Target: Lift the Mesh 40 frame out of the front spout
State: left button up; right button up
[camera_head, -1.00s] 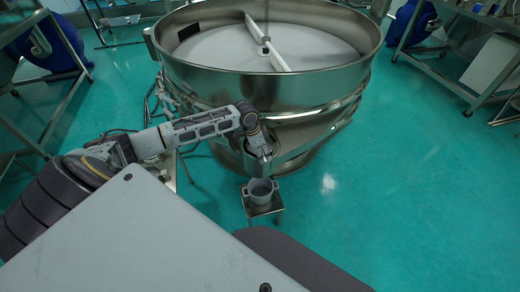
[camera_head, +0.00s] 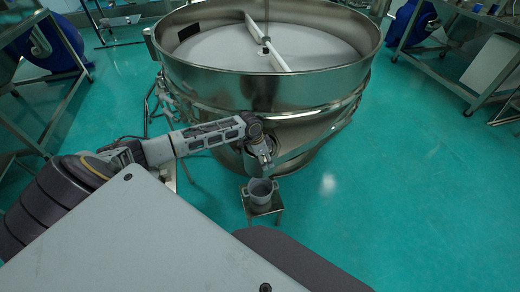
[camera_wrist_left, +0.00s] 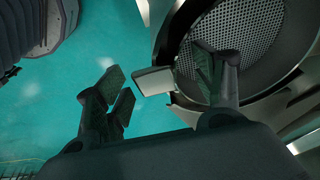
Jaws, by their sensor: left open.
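The Mesh 40 frame shows in the left wrist view as a round perforated grey disc (camera_wrist_left: 245,35) inside a dark ring at the upper right. A pale flat tab (camera_wrist_left: 153,80) sticks out to the left from its edge. My left gripper (camera_wrist_left: 160,84) is open, with one finger left of the tab and the other right of it, in front of the mesh. I cannot tell whether either finger touches. In the head view my left gripper (camera_head: 263,160) is at the front spout (camera_head: 292,158), low on the sieve; the frame cannot be made out there. My right gripper is not in view.
The large steel sieve (camera_head: 215,84) fills the top middle. A grey pot (camera_head: 261,195) stands on a small stand just below my left gripper. Benches stand at the left and right (camera_head: 445,80). The green floor at the right is clear.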

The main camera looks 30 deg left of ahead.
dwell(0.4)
pick_arm(q)
jog(key=c, duration=1.2)
jog(key=shift+r, duration=0.1)
jog(key=shift+r, duration=4.95)
